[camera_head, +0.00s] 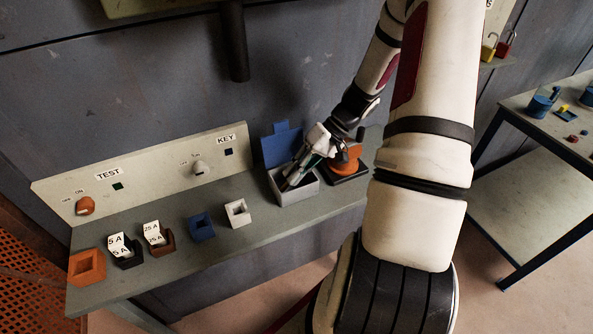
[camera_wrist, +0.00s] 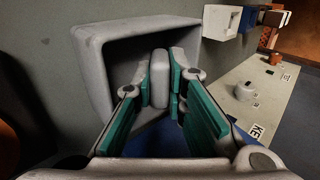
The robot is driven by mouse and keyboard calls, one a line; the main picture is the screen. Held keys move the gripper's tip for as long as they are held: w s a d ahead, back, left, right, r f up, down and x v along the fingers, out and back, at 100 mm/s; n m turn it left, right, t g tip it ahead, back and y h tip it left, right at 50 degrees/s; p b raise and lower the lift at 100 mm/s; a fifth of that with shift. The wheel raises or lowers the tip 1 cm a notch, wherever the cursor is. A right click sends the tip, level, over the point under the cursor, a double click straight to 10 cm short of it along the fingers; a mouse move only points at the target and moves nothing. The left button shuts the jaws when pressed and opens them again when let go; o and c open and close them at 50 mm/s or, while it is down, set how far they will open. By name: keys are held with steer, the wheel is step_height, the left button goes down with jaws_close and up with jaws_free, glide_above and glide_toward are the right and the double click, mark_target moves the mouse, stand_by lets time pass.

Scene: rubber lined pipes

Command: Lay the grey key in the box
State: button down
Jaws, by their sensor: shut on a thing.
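The open grey box (camera_head: 295,195) stands on the bench with its blue lid (camera_head: 281,145) raised at the back. In the wrist view its grey wall (camera_wrist: 90,80) surrounds the fingertips. My gripper (camera_head: 294,180) points down into the box opening. In the wrist view its teal-padded fingers are closed on the grey key (camera_wrist: 159,78), a rounded grey piece, which lies within the box outline. How far the key is above the box floor cannot be told. In the head view the fingers hide the key.
An orange round part on a dark base (camera_head: 345,165) is close right of the box. A white block (camera_head: 237,213) and a blue block (camera_head: 201,227) stand to the left. The back panel has a grey knob (camera_head: 199,168) and a KEY label (camera_head: 226,139).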

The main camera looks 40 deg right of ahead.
steer(key=c, duration=1.5)
jaws_free()
steer(key=shift+c, duration=0.2)
steer(key=shift+d, duration=0.1)
steer(key=v, duration=1.2)
steer(key=a+r+n+g+h, duration=0.1)
steer(key=a+r+g+h, duration=0.15)
steer(key=a+r, duration=0.55)
steer(key=s+a+r+n+t+h, duration=0.1)
steer(key=s+a+r+t+h, duration=0.1)
steer(key=s+a+r, duration=0.3)
steer(key=s+a+r+n+t+h, duration=0.1)
steer(key=s+a+r+t+h, duration=0.2)
steer(key=s+a+r, duration=0.2)
steer(key=a+r, duration=0.3)
steer(key=a, duration=0.4)
steer(key=shift+t+h, duration=0.35)
